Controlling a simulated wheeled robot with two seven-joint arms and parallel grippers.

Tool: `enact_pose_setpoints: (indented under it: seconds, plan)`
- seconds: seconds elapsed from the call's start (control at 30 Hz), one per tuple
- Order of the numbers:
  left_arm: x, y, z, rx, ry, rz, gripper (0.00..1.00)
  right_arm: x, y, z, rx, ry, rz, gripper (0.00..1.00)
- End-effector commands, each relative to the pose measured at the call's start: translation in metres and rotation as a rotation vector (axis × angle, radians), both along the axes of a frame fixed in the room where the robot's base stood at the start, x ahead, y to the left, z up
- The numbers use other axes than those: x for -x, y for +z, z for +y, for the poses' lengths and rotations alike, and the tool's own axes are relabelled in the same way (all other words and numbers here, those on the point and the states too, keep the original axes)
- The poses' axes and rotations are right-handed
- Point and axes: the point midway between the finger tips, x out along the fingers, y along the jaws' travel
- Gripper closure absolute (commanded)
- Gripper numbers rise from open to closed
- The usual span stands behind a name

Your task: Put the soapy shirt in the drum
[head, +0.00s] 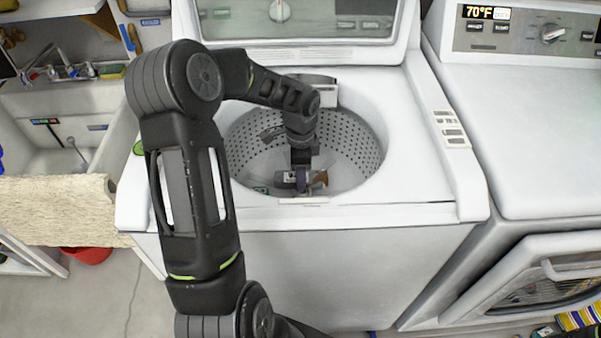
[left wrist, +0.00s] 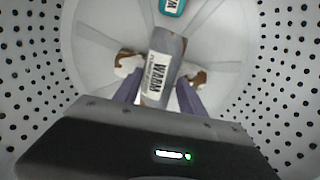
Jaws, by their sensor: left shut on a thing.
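The open washer drum (head: 358,150) is a pale tub with a perforated wall. My left arm reaches down into it, with the left gripper (head: 301,181) low inside. In the left wrist view the perforated wall (left wrist: 285,60) surrounds the gripper (left wrist: 159,84). The gripper is shut on a grey thing (left wrist: 175,45) with a white label reading "WARM". Brown and white pieces show at both sides of the fingers. I cannot make out a shirt as such, nor whether the held thing touches the drum floor. My right gripper is out of view.
A teal labelled thing (left wrist: 173,5) lies on the drum floor. The raised washer lid (head: 300,20) stands behind the opening. A sink (head: 60,125) with a beige cloth (head: 60,208) is at left, a second machine (head: 530,130) at right. A red tub (head: 88,255) is on the floor.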

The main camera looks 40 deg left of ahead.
Motion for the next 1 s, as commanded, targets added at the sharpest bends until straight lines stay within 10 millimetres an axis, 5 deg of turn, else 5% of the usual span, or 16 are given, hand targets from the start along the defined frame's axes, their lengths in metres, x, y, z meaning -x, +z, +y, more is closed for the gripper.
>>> enact_pose_setpoints:
  seconds: [0.47,0.5,0.73,1.0]
  plan:
    - [-0.0003,-0.0074,-0.0002,-0.001,-0.001,-0.001,0.98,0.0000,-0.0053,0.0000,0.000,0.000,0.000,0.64]
    - [-0.0002,-0.0061,-0.0002,0.000,-0.001,0.000,0.49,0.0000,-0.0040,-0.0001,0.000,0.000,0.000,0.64]
    - [-0.0001,-0.0060,-0.0002,0.000,-0.001,0.000,0.30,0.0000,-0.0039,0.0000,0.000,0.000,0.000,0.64]
    - [-0.0002,-0.0047,-0.0001,-0.001,-0.001,-0.001,0.30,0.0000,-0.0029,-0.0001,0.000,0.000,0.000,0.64]
